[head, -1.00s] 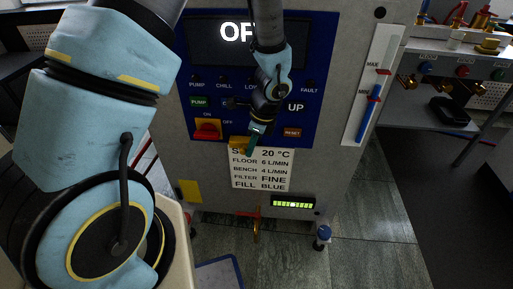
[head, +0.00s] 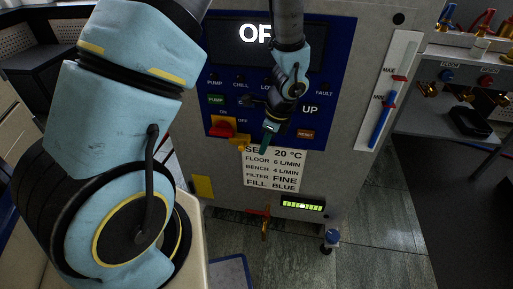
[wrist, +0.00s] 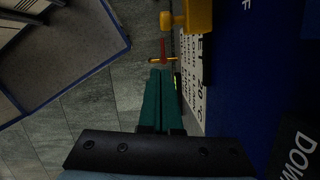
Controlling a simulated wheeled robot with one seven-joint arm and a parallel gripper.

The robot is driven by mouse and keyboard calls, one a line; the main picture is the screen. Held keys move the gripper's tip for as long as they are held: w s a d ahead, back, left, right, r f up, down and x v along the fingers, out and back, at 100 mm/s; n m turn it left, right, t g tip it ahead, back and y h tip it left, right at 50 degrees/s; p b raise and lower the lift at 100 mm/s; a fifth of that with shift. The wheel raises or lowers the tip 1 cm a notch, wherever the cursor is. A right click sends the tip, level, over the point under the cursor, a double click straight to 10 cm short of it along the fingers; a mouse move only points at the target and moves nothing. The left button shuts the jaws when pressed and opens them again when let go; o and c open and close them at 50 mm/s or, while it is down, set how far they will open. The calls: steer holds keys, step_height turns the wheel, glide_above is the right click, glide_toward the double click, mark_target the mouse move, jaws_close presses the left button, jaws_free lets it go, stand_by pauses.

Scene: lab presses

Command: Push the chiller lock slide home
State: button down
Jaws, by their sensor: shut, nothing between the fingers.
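The chiller (head: 352,100) stands in front of me with a dark blue control panel. The yellow lock slide (head: 239,142) is on the panel's lower edge, just right of and below the red switch (head: 222,129). In the wrist view the yellow slide (wrist: 198,16) is at the top, with a knob at its left. My gripper (head: 266,146) is shut and empty, its teal fingers pointing down just right of the slide.
A white settings label (head: 275,168) is below the panel. A red-handled brass valve (head: 265,222) sticks out low on the chiller, left of a lit green display (head: 303,204). A blue-edged tray (head: 232,272) lies on the floor. A bench (head: 450,125) with fittings stands right.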

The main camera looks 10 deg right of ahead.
steer(key=v, duration=0.8)
steer(key=shift+p, duration=0.35)
steer(key=shift+r, duration=0.1)
